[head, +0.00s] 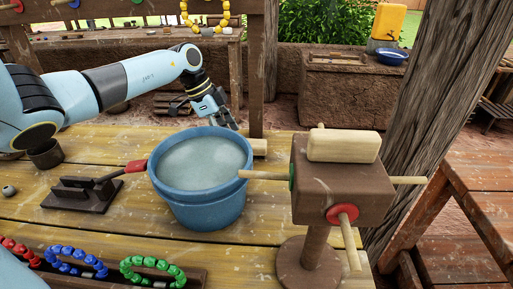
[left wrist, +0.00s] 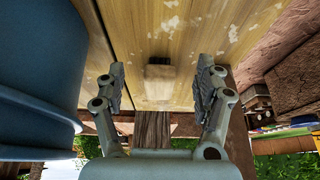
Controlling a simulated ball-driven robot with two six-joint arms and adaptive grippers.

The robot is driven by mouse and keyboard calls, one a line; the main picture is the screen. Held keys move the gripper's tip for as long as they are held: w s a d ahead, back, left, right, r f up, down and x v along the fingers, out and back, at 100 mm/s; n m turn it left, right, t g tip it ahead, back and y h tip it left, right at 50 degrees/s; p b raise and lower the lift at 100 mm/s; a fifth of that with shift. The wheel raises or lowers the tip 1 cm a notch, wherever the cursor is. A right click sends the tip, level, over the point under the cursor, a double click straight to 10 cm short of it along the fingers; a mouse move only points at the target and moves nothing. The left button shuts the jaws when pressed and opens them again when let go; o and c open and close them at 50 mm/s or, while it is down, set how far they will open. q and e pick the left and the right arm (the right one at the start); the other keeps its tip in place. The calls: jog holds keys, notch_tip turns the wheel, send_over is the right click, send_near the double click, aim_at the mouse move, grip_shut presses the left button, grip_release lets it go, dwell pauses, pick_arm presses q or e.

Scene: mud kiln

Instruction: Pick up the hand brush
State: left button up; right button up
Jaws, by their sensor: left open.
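A pale wooden block (head: 259,147) lies on the table behind the bucket, at the foot of a brown post. It looks like the hand brush, but no bristles show and the bucket may hide part of it. In the left wrist view the same block (left wrist: 160,71) appears small, in line with the gap between the fingers. My left gripper (head: 227,119) is open and empty, pointing down just behind the bucket, above and apart from the block. In the left wrist view its fingers (left wrist: 161,92) are spread wide on either side. My right gripper is not in view.
A blue bucket (head: 200,198) of grey liquid stands close to the left gripper. A brown stand (head: 343,190) with pegs and a pale block on top is at right. A red-handled dark tool (head: 85,192) and a bead tray (head: 130,276) lie left.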

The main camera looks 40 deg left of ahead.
aim_at(254, 142)
pick_arm(q)
jog(key=shift+w+d, duration=0.95)
jog(key=shift+d, duration=0.05)
jog(key=w+d, duration=0.2)
jog(key=d, duration=0.1)
jog(key=shift+w+d+f, duration=0.1)
jog(key=shift+w+f, duration=0.1)
jog(key=shift+w, duration=0.05)
jog(key=shift+w+d+f, duration=0.15)
jog(key=shift+f, duration=0.5)
jog(key=shift+w+d+f, duration=0.1)
jog(key=shift+f, duration=0.45)
jog(key=c, duration=1.3)
